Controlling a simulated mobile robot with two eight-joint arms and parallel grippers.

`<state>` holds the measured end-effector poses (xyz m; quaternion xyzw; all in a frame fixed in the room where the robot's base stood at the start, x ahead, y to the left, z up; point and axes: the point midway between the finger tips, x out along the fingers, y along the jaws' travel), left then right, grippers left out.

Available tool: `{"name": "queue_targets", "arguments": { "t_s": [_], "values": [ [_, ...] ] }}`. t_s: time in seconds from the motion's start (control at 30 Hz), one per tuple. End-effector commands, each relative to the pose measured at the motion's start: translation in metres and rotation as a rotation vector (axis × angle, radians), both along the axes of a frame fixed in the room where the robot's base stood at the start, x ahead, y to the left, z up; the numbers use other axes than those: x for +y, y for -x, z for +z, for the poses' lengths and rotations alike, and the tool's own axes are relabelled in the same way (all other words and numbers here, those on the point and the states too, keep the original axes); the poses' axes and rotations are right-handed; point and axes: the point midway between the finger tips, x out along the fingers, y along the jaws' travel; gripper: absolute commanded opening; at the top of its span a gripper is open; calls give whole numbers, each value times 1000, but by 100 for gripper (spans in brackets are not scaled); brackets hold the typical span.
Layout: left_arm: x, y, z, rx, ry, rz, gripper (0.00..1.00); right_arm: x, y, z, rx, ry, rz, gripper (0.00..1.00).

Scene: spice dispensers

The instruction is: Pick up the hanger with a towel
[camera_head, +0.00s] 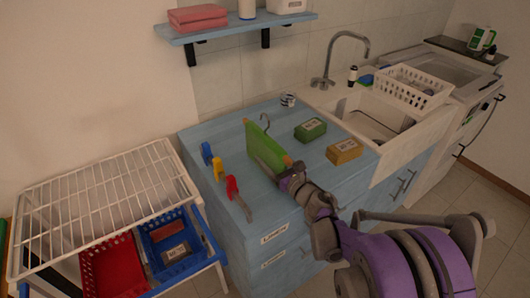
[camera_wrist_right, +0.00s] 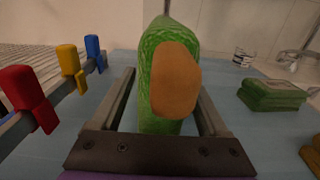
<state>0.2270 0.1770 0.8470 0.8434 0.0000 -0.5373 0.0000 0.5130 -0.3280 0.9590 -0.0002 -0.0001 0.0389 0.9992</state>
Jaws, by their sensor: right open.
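The green towel (camera_head: 264,150) hangs over a hanger whose grey hook (camera_head: 265,122) rises above it, over the blue counter in the head view. My right gripper (camera_head: 287,173) is at the near end of the towel. In the right wrist view the green towel (camera_wrist_right: 163,40) stands end-on between my two open fingers (camera_wrist_right: 166,95), with the orange-brown hanger end (camera_wrist_right: 175,80) facing the camera. The fingers lie on either side of it, with a gap visible on the left. My left gripper is not in view.
Green (camera_head: 310,130) and yellow (camera_head: 344,151) packs lie to the right, before the sink (camera_head: 345,95). A white wire rack (camera_head: 105,190) stands left; a shelf (camera_head: 235,27) is above.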

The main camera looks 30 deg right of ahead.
Motion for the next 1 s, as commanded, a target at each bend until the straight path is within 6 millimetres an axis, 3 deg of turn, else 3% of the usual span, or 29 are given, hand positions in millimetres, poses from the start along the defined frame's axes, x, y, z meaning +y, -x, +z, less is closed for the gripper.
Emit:
{"name": "queue_targets", "arguments": {
  "t_s": [0.07, 0.47, 0.83, 1.0],
  "values": [
    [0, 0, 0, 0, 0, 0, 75, 0, 0, 0, 0, 0, 0, 72],
    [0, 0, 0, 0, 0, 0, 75, 0, 0, 0, 0, 0, 0, 0],
    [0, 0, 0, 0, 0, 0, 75, 0, 1, 1, 0, -1, 0, 0],
    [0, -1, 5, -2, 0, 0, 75, 0, 1, 19, -1, -1, 0, 0]
  ]
}}
